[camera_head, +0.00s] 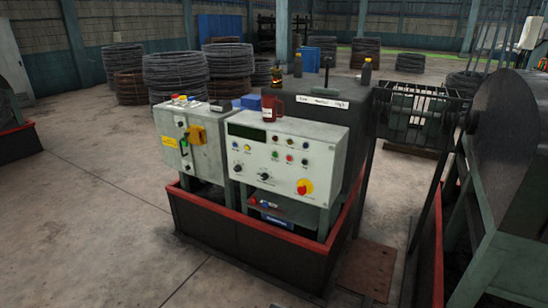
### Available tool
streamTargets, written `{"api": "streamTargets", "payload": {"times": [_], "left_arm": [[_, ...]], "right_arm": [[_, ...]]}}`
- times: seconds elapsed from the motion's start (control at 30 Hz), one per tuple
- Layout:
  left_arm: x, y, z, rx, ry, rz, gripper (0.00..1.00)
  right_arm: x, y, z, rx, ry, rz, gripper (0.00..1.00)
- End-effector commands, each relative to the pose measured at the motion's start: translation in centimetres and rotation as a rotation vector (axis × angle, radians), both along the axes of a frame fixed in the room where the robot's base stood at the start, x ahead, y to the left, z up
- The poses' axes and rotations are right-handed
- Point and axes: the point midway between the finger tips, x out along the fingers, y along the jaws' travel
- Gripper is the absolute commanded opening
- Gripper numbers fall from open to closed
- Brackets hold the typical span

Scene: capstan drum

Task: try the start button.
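The control panel (285,165) is a pale box with a sloping face, in the middle of the head view. Any lettering by the buttons is too small to read, so I cannot tell which one is the start button. Neither of my grippers shows in this view.
A red-edged dark base (240,252) surrounds the boxes. A red mug (269,107) and bottles stand on top. A large dark drum (505,130) and a mesh guard are at right. Wire coils (176,72) stand behind. The floor at front left is clear.

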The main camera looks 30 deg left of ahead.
Motion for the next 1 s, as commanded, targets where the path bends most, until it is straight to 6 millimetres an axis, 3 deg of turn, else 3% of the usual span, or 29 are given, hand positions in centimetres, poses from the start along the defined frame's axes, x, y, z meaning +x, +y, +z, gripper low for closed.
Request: {"api": "streamTargets", "payload": {"times": [0.03, 0.17, 1.0], "left_arm": [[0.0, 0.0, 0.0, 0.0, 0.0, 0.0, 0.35], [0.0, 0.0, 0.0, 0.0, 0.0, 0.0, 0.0], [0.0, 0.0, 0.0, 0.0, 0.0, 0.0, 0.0]], "right_arm": [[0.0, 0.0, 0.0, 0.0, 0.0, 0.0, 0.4], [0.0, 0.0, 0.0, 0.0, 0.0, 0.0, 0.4], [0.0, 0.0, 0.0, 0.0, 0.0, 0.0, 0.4]]}}
